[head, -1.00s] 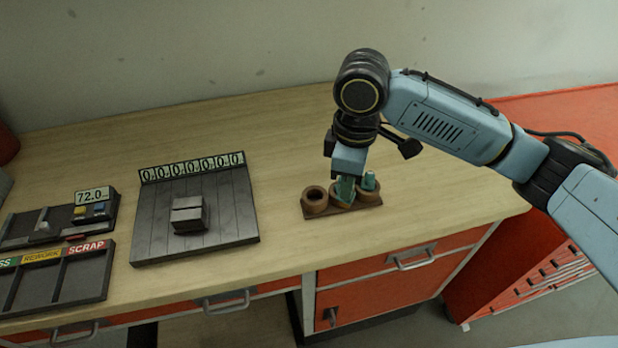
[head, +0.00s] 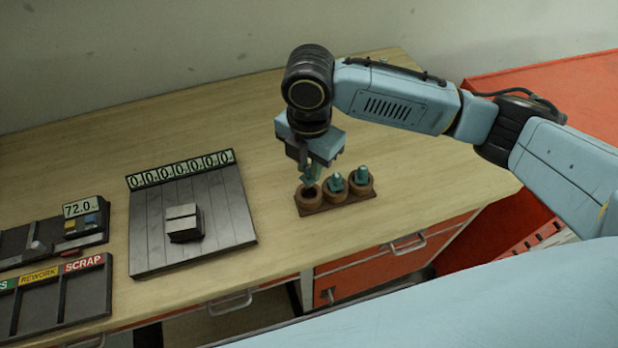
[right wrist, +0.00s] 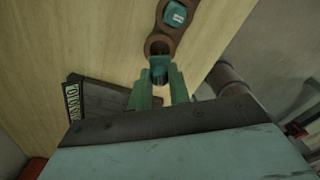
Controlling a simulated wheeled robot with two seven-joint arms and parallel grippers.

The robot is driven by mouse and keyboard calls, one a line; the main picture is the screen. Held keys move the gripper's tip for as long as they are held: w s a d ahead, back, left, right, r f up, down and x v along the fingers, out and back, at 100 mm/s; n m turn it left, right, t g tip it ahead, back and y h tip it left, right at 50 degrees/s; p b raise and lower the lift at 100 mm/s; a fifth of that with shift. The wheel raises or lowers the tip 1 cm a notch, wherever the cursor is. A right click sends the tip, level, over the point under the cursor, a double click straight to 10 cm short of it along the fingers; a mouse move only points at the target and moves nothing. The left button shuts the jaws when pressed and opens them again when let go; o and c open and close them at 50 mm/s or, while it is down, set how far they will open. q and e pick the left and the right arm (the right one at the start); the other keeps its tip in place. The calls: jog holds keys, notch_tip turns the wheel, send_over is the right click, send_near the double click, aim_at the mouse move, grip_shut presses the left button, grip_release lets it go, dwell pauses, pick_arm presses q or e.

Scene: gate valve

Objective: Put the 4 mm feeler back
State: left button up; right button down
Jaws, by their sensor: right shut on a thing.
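My right gripper (head: 310,178) points down over the left cup of a brown three-cup rack (head: 345,203). It is shut on a small teal feeler (right wrist: 159,68), which sits between its green fingers in the right wrist view. The feeler's lower end is at the mouth of the left cup (right wrist: 158,43); I cannot tell how far in it is. Teal feelers stand in the middle cup (head: 335,181) and the right cup (head: 362,174). No size marking is readable on the held feeler. My left gripper is not in view.
A dark slatted plate (head: 225,215) with a row of zeros and a grey block (head: 183,222) lies left of the rack. Further left are a 72.0 display (head: 82,207) and a sorting tray (head: 92,285). The wooden bench behind the rack is clear.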

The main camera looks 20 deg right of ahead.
aim_at(309, 180)
notch_tip(309, 180, down, 5)
jog(key=shift+r, duration=0.1)
dwell(0.3)
jog(key=c, duration=1.3)
grip_release()
jog(key=shift+f, duration=0.2)
notch_tip(309, 180, up, 12)
jog(key=shift+r, duration=0.2)
